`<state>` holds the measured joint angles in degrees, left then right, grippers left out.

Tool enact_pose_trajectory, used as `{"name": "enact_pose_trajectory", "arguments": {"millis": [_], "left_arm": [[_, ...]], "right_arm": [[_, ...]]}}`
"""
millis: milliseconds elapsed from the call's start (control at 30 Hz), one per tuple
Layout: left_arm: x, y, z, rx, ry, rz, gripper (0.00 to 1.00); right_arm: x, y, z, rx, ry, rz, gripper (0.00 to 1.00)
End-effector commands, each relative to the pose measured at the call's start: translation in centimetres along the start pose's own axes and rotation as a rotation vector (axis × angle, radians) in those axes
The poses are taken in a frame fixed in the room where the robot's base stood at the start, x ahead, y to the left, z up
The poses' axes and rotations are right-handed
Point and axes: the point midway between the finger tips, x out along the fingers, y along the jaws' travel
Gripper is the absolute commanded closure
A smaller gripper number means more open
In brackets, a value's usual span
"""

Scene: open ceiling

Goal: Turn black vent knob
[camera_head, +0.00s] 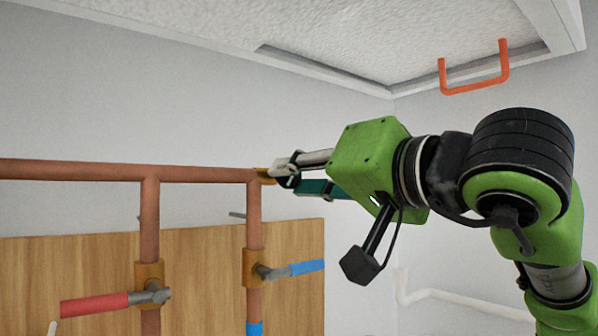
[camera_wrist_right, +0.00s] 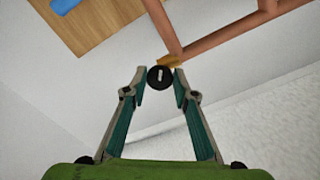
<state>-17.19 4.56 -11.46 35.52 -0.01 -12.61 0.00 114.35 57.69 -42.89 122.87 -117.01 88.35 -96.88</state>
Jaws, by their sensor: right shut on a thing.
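The black vent knob (camera_wrist_right: 160,77) is a small round black disc with a pale slot mark, at the brass end fitting (camera_wrist_right: 170,61) of the copper pipe. My right gripper (camera_wrist_right: 160,84) has its two fingertips on either side of the knob and is shut on it. In the head view my right gripper (camera_head: 286,178) reaches the pipe's right end from the right, and the knob (camera_head: 288,182) is partly hidden by the fingers. My left gripper is not in view.
Copper pipes (camera_head: 100,172) run left from the knob, with two vertical branches. A red lever valve (camera_head: 95,305) and a blue lever valve (camera_head: 306,267) sit lower, in front of a wooden board (camera_head: 205,255). An orange handle (camera_head: 474,87) hangs at upper right.

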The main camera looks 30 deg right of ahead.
Motion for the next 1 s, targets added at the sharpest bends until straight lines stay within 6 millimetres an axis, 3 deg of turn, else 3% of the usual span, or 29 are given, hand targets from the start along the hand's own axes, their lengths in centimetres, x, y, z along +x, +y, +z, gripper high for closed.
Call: {"name": "enact_pose_trajectory", "arguments": {"millis": [633, 667, 700, 1000], "left_arm": [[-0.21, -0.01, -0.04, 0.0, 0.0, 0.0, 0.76], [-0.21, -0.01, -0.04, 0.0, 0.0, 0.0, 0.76], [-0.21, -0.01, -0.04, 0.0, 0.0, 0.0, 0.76], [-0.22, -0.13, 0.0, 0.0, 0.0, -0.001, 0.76]], "right_arm": [[0.03, 0.05, 0.13, -0.053, -0.003, 0.001, 0.96], [0.02, 0.05, 0.13, -0.053, -0.003, 0.001, 0.69], [0.02, 0.05, 0.13, -0.053, -0.003, 0.001, 0.59], [-0.01, 0.02, 0.06, -0.052, -0.001, 0.0, 0.59]]}}
